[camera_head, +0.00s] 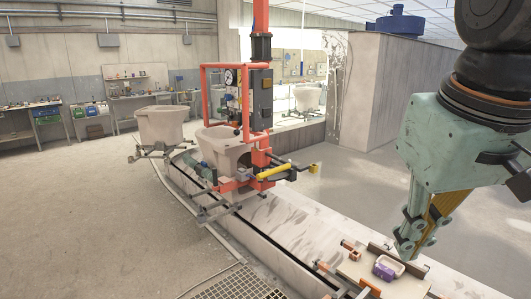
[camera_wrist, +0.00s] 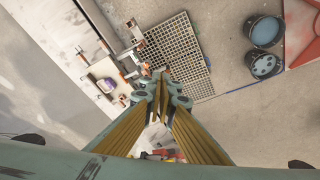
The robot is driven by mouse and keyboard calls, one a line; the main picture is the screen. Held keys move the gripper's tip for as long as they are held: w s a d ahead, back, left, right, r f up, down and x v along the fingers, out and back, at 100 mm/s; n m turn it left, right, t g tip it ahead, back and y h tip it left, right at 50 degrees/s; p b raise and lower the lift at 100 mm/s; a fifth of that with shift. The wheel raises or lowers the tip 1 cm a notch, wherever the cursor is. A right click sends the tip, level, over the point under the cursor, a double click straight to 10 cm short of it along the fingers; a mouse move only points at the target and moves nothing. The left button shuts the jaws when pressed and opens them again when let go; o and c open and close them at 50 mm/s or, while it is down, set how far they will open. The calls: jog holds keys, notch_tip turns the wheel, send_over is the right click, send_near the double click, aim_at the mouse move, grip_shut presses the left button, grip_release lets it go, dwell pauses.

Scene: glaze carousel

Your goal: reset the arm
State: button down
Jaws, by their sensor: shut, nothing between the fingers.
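My gripper (camera_head: 408,250) hangs from my arm at the right of the head view, pointing down. Its teal fingers with yellow-brown inner sides are shut and hold nothing. In the wrist view the gripper (camera_wrist: 159,78) reaches up from the bottom edge, its tips together. Below it, in the head view, a small white tub with a purple item (camera_head: 386,267) sits on a pale board (camera_head: 405,287). The same tub shows in the wrist view (camera_wrist: 107,85), left of the fingertips. The fingers look apart from the tub and board.
A red-framed machine (camera_head: 240,95) stands on the rail track with a pinkish basin (camera_head: 222,148) at it; another basin (camera_head: 160,124) stands behind. Workbenches line the far wall. Open floor spreads at left.

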jog(key=s+a+f+m, duration=0.1)
jog(key=s+f, duration=0.3)
jog(key=s, duration=0.6)
jog(key=shift+a+t, duration=0.2)
jog(key=shift+t, duration=0.1)
